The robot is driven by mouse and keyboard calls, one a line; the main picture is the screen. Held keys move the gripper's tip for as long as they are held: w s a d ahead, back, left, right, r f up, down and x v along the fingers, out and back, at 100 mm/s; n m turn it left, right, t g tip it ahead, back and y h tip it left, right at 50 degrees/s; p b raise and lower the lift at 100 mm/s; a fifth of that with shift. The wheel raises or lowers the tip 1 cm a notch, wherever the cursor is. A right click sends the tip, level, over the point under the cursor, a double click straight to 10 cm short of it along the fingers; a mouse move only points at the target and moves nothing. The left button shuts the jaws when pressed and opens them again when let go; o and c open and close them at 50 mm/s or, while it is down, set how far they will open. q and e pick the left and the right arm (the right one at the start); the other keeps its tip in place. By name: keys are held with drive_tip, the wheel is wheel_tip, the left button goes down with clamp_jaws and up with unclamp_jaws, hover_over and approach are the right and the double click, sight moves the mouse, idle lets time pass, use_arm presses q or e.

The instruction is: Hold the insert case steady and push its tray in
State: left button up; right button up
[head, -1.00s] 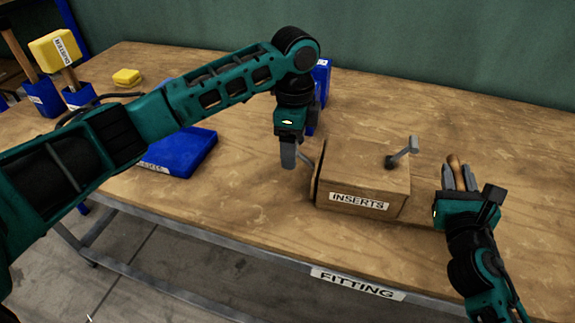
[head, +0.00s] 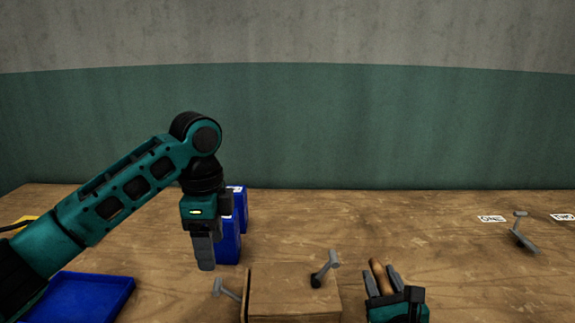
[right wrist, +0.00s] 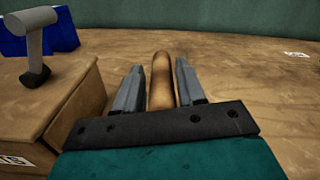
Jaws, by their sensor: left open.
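The insert case (head: 293,290) is a brown wooden box at the bottom edge of the head view, its front cut off. A grey lever (head: 326,268) stands on its top right, and a grey handle (head: 228,290) sticks out at its left. The tray cannot be made out. My left gripper (head: 207,263) points down, open and empty, just left of the case, apart from the handle in the picture. My right gripper (head: 384,284) is right of the case, its fingers closed about a rounded wooden handle (right wrist: 161,80). What that handle belongs to is hidden.
A blue bin (head: 230,240) stands behind my left gripper, and a blue tray-like container (head: 95,293) lies at the left. The table (head: 440,235) between is clear, with a wall behind.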

drive_tip(key=shift+o, duration=1.4)
